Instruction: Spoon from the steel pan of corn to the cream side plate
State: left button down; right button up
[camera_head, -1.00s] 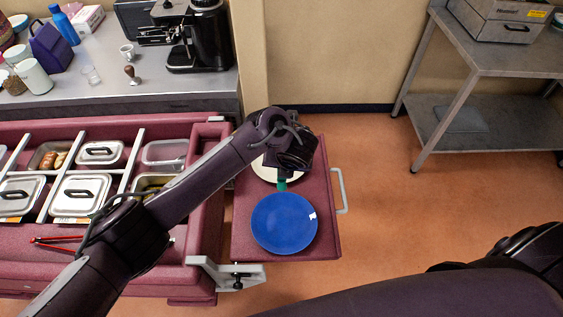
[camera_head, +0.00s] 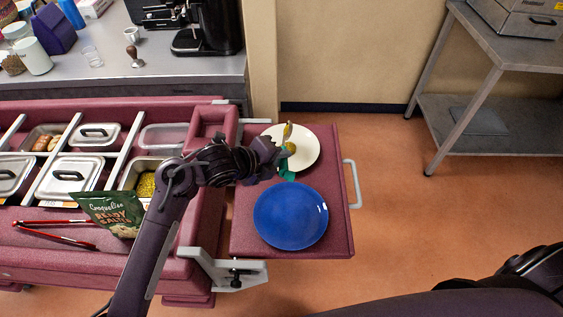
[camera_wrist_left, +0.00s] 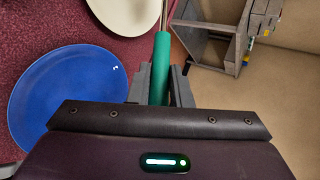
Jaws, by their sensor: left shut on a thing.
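My left gripper (camera_head: 279,163) is shut on the green handle of the spoon (camera_head: 286,170). The green handle also shows between the fingers in the left wrist view (camera_wrist_left: 160,68), with a thin steel shaft beyond it. The spoon's far end is yellowish and appears over the cream side plate (camera_head: 309,149); I cannot tell whether it touches. The cream plate also shows at the top of the left wrist view (camera_wrist_left: 125,12). The steel pan of corn (camera_head: 147,184) sits in the counter well, left of my gripper, partly hidden by my arm.
A blue plate (camera_head: 290,215) lies on the red side shelf in front of the cream plate. A green crisp bag (camera_head: 112,213) and red tongs (camera_head: 55,233) lie by the lidded pans (camera_head: 68,178). A steel trolley (camera_head: 490,100) stands at the back right.

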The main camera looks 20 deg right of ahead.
pick_arm(q)
jog(key=r+m+y+p, duration=0.1)
jog(key=m+y+p, duration=0.1)
jog(key=p, duration=0.1)
jog(key=d+r+m+y+p, duration=0.1)
jog(key=r+y+p, duration=0.1)
jog(key=p, duration=0.1)
jog(key=shift+w+m+g+p, duration=0.15)
jog(key=shift+m+g+p, duration=0.15)
jog(key=shift+m+p, duration=0.1)
jog(key=r+m+y+p, duration=0.1)
jog(key=y+p, duration=0.1)
jog(key=d+r+m+y+p, duration=0.1)
jog(key=r+m+y+p, duration=0.1)
jog(key=p, duration=0.1)
jog(key=r+m+t+y+p, duration=0.1)
jog(key=y+p, duration=0.1)
jog(key=shift+s+d+r, duration=0.25)
jog(key=shift+d+r, duration=0.1)
